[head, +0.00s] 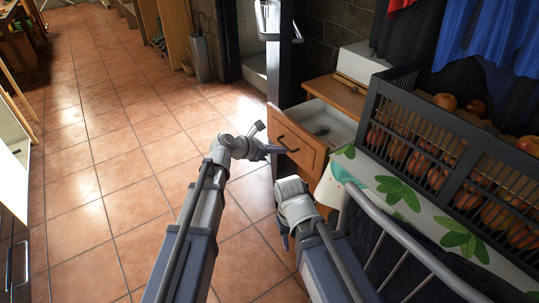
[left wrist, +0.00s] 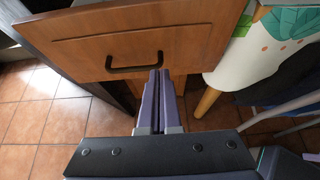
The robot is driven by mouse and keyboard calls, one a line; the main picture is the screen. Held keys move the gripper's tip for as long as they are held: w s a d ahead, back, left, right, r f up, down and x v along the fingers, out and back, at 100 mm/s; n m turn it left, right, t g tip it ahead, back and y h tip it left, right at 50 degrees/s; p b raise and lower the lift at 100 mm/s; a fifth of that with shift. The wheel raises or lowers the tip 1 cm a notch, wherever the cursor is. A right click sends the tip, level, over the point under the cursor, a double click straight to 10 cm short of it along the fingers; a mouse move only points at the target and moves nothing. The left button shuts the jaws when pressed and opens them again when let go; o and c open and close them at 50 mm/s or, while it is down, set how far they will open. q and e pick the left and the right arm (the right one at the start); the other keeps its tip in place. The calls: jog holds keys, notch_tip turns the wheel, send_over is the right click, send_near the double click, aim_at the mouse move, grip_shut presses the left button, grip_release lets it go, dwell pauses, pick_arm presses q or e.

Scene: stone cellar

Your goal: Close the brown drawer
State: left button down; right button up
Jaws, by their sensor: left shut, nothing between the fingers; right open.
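The brown drawer (head: 300,139) stands pulled out of its cabinet (head: 340,94), and its pale inside shows from above in the head view. In the left wrist view the drawer front (left wrist: 200,45) fills the top, with a dark bar handle (left wrist: 134,63). My left gripper (head: 282,149) is shut and empty, its fingertips at the drawer front near the handle's right end. I cannot tell whether they touch it. In the left wrist view its closed fingers (left wrist: 159,75) point at the front just below the handle. My right gripper (head: 285,238) is low, below the drawer, with its fingers mostly hidden.
A table with a leaf-patterned cloth (head: 400,190) stands right of the drawer, bearing a dark crate (head: 440,135) of round produce. A metal-framed chair (head: 400,240) is close at the lower right. Tiled floor (head: 120,150) is clear to the left.

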aim_at(300, 146)
pick_arm(q)
jog(key=shift+w+d+f, duration=0.15)
jog(key=shift+w+d, duration=0.4)
jog(key=shift+d, duration=0.25)
jog(key=shift+w+d+f, duration=0.2)
jog(key=shift+w+d, duration=0.4)
jog(key=shift+d, duration=0.2)
jog(key=shift+w+d+f, duration=0.15)
jog(key=shift+w+d, duration=0.4)
jog(key=shift+d, duration=0.25)
pick_arm(e)
jog(key=shift+f, duration=0.55)
